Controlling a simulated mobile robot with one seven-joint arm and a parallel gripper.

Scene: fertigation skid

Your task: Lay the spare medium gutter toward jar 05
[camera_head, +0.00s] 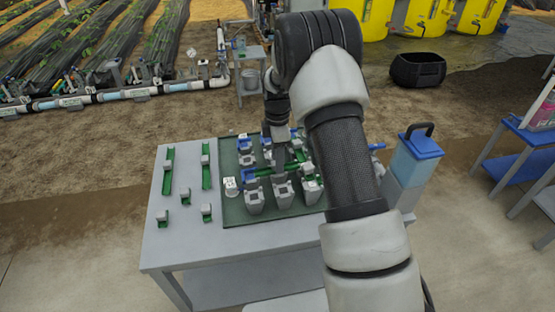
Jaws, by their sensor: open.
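On the left of the table, two longer green gutters (168,178) and (206,174) lie apart, with small grey blocks on them. Shorter green pieces with grey blocks (162,217) lie in front of them. I cannot tell which is the spare medium gutter. A white jar (231,189) with an unreadable label stands at the left of the green board (234,215); I cannot pick out jar 05. My gripper (281,170) is open, pointing down over the board among grey stands (254,202) and green gutter pieces. My arm hides the board's right part.
A blue-lidded clear container (412,160) stands at the table's right end. The grey table (180,245) is bare along its front left edge. A blue side table (520,150) stands at the far right. A black tub (418,70) sits on the ground behind.

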